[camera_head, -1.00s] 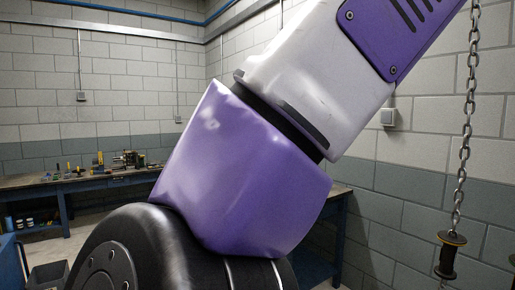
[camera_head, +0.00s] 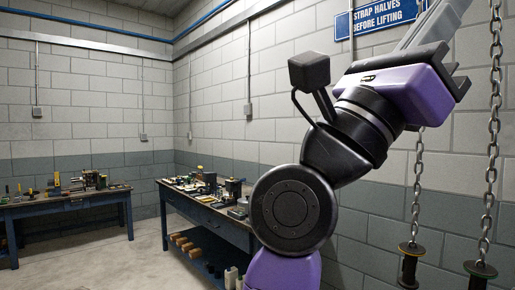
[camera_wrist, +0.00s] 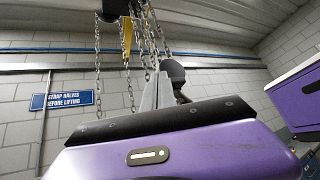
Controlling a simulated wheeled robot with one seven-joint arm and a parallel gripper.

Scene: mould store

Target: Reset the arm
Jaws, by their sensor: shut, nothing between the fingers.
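My arm is raised in the head view, with its wrist (camera_head: 345,145) bent up and to the right. My gripper (camera_head: 440,20) has a purple body and grey fingers that point up and right, partly cut off by the top edge. In the wrist view my gripper (camera_wrist: 158,90) shows its grey fingers close together, pointing up in front of the wall and chains. It is shut and holds nothing.
Hanging chains (camera_head: 417,190) with dark handles are at the right, close to my arm in the picture. A blue sign (camera_head: 385,17) is on the block wall behind. Workbenches with tools stand at the left (camera_head: 70,205) and middle (camera_head: 205,212). Floor between them is clear.

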